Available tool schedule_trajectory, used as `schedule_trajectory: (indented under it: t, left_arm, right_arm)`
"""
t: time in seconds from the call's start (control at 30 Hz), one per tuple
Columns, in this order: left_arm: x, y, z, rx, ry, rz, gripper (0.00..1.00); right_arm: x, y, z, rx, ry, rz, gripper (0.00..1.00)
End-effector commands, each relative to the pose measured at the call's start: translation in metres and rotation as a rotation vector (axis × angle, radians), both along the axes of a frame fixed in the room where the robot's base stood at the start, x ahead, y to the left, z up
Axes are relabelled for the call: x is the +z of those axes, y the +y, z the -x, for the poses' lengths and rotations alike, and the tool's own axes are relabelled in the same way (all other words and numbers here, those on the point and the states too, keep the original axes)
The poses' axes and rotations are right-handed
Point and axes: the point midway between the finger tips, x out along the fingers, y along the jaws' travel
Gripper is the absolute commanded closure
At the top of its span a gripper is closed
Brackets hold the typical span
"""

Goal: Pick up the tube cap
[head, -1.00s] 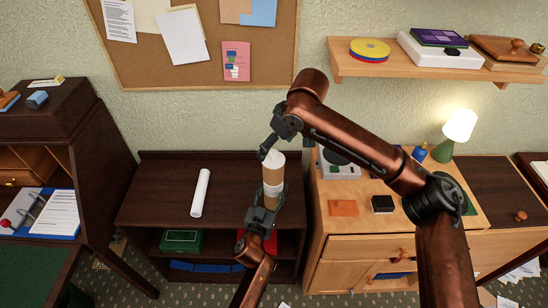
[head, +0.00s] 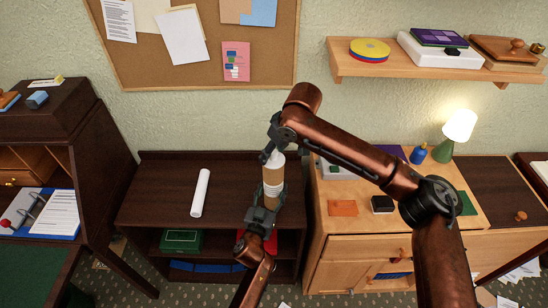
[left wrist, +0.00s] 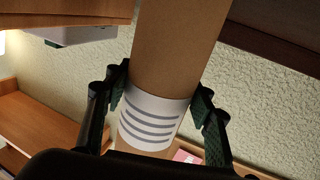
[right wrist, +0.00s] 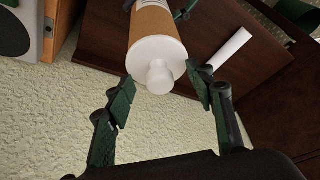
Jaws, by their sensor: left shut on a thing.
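The brown cardboard tube (head: 272,174) stands roughly upright above the dark shelf unit. Its white tube cap (head: 277,158) is on the upper end; the right wrist view shows the cap's round face and small knob (right wrist: 158,76). My left gripper (head: 269,196) is shut around the tube; the left wrist view shows its fingers on both sides of the tube's striped white label (left wrist: 152,119). My right gripper (right wrist: 160,88) is open at the cap, one finger on each side with visible gaps. In the head view it partly hides the cap.
A white paper roll (head: 201,193) lies on the dark shelf unit (head: 155,196). A light wooden desk (head: 345,226) stands to the right with a lamp (head: 456,130) and small items. A wall shelf (head: 385,69) is above it. The shelf unit's left top is mostly clear.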

Motion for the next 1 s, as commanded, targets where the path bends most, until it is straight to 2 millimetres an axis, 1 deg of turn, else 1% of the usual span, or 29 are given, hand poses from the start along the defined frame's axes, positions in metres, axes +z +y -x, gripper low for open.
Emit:
schedule_trajectory:
  t: [0.03,0.07,0.53,0.77,0.83,0.93,1.0]
  left_arm:
    - [0.0,0.0,0.0,0.0,0.0,0.0,0.87]
    - [0.0,0.0,0.0,0.0,0.0,0.0,0.87]
    - [0.0,0.0,0.0,0.0,-0.001,0.0,0.87]
    - [0.0,0.0,0.0,-0.001,-0.001,0.0,0.87]
    - [0.0,0.0,0.0,-0.001,-0.001,0.0,0.87]
    - [0.0,0.0,0.0,0.0,-0.001,0.0,0.87]
    - [0.0,0.0,0.0,0.0,-0.001,0.0,0.87]
  right_arm:
    - [-0.001,0.0,0.0,0.0,0.001,0.001,0.57]
    - [-0.001,0.0,0.0,0.0,0.001,0.001,0.59]
    - [-0.004,-0.001,0.0,-0.001,0.005,0.005,0.92]
    - [-0.005,-0.002,0.0,-0.002,0.007,0.006,0.93]
    - [-0.002,-0.002,0.0,-0.002,0.006,0.005,0.93]
    - [0.011,-0.001,0.0,-0.002,0.005,0.004,0.93]
    - [0.024,-0.001,0.0,-0.002,0.003,0.003,0.93]
